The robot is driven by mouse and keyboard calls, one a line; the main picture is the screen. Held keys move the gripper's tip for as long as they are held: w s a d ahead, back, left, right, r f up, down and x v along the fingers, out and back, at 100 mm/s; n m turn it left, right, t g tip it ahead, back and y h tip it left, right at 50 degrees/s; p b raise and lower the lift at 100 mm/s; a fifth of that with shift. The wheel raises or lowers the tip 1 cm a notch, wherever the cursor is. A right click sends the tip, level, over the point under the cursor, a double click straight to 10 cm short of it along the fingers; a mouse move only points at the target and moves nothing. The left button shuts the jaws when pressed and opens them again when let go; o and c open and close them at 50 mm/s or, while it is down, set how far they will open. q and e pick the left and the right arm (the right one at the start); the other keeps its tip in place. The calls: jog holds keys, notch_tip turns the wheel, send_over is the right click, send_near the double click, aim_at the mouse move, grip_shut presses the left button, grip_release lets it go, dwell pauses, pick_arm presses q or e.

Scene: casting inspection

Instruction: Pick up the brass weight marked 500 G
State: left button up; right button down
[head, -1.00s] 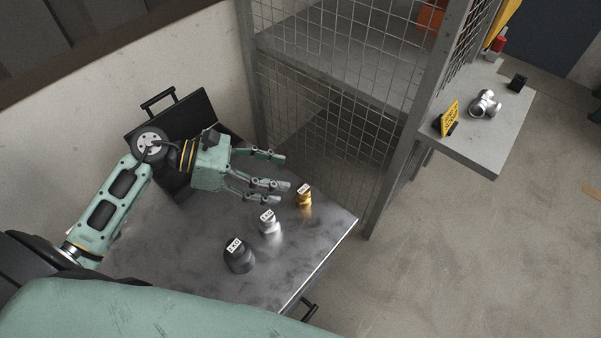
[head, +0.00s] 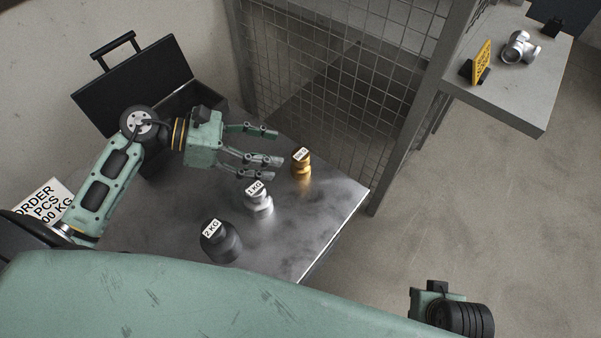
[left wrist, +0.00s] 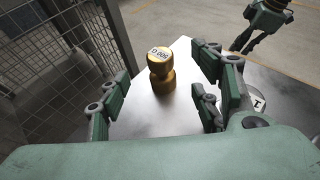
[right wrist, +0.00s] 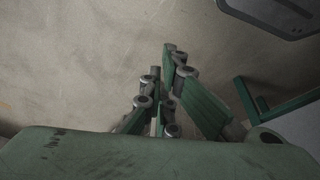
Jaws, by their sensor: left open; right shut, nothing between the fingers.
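The brass weight (head: 302,165) stands upright on the metal table near its far right edge. In the left wrist view the brass weight (left wrist: 161,78) shows its 500 G label and stands between my open fingers, ahead of them and untouched. My left gripper (head: 265,146) is open, to the left of the brass weight, fingers pointing right. It also shows in the left wrist view (left wrist: 160,100). My right gripper (right wrist: 166,95) is shut and empty over bare floor in the right wrist view.
A silver 1 KG weight (head: 260,202) and a dark 2 KG weight (head: 222,243) stand nearer on the table (head: 300,235). A black open case (head: 135,85) is at the back left. A wire mesh fence (head: 335,75) stands behind the brass weight.

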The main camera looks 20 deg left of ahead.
aim_at(301, 159)
pick_arm(q)
notch_tip(301, 159, down, 2)
jog(key=shift+b, duration=0.55)
jog(key=shift+w+d, duration=0.1)
jog(key=shift+d, duration=0.1)
jog(key=x, duration=0.6)
jog(key=shift+w+d+r, duration=0.1)
jog(key=shift+d+r, duration=0.1)
jog(key=shift+d, duration=0.15)
jog(key=shift+w+d+f, duration=0.15)
jog(key=shift+d+f, duration=0.05)
jog(key=shift+d, duration=0.2)
jog(key=shift+r, duration=0.1)
grip_shut()
pick_arm(e)
jog(key=shift+v, duration=1.6)
